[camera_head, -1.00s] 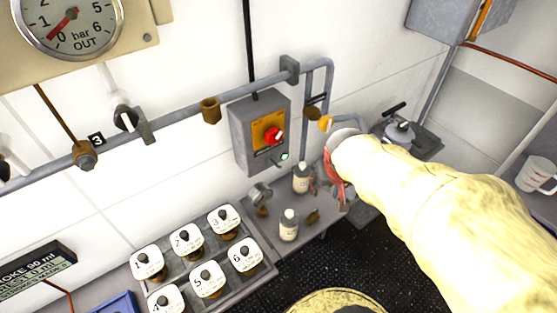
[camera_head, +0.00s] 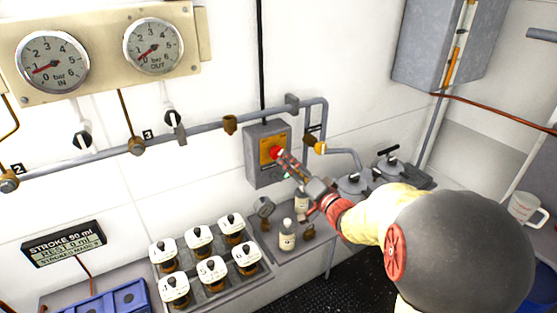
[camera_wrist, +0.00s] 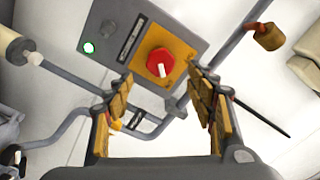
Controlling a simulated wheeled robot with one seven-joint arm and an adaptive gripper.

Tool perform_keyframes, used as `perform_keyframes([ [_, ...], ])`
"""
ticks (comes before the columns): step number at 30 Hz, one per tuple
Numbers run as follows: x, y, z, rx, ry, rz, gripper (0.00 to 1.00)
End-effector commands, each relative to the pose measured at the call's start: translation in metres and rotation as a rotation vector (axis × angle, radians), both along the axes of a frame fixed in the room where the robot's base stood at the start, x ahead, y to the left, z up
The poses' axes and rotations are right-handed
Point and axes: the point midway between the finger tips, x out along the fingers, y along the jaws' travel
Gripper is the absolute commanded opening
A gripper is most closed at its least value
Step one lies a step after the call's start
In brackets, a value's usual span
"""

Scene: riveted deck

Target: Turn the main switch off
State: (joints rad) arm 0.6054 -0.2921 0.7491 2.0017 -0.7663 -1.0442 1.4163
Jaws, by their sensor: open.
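The main switch is a red knob (camera_head: 276,153) on a yellow plate on a grey wall box (camera_head: 254,171). In the wrist view the red knob (camera_wrist: 160,62) with a white pointer mark sits ahead, between and beyond my fingers. The yellow plate (camera_wrist: 142,37) surrounds it, and a lit green lamp (camera_wrist: 89,47) shows on the box face. My gripper (camera_wrist: 164,92) is open and empty, its yellow-padded fingers on either side of the line to the knob. In the head view my gripper (camera_head: 284,160) is close in front of the knob; whether it touches cannot be told.
A grey pipe (camera_head: 200,130) runs along the wall beside the box, with a brass fitting (camera_head: 229,124). Small bottles (camera_head: 287,236) stand on the shelf below. Numbered jars (camera_head: 209,269) stand at lower left. Two gauges (camera_head: 52,64) hang at upper left.

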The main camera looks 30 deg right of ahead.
Motion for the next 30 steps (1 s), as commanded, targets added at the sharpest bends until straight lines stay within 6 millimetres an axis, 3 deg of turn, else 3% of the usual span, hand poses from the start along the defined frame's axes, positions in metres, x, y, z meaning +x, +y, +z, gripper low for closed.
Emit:
perform_keyframes([
  [5,0.012,0.001,-0.001,0.02,0.003,0.001,0.55],
  [18,0.071,0.002,-0.001,0.018,0.003,-0.002,0.55],
  [30,0.078,0.002,0.0,0.018,0.004,-0.004,0.54],
])
